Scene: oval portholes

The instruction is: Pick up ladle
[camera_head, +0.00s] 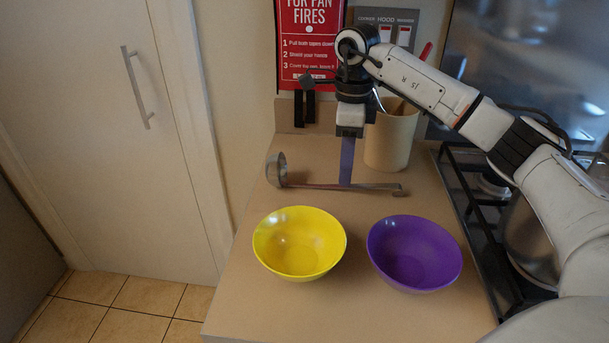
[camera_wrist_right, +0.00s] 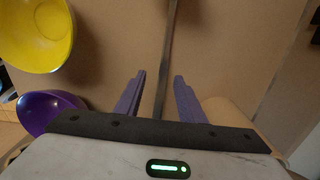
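The ladle (camera_head: 318,186) lies on the counter behind the two bowls, its metal bowl at the left and its long thin handle reaching right to a hooked end. My right gripper (camera_head: 346,180) points down over the handle, its purple fingers crossing it in the head view. In the right wrist view the gripper (camera_wrist_right: 156,85) is open, with the ladle handle (camera_wrist_right: 166,60) running between its two spread fingers, nearer the right one. I see no finger touching the handle. My left gripper is in neither view.
A yellow bowl (camera_head: 300,243) and a purple bowl (camera_head: 414,253) stand in front of the ladle on the counter (camera_head: 350,315). A beige utensil crock (camera_head: 390,140) stands close behind on the right. A stove (camera_head: 465,195) with a pot lies at the right.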

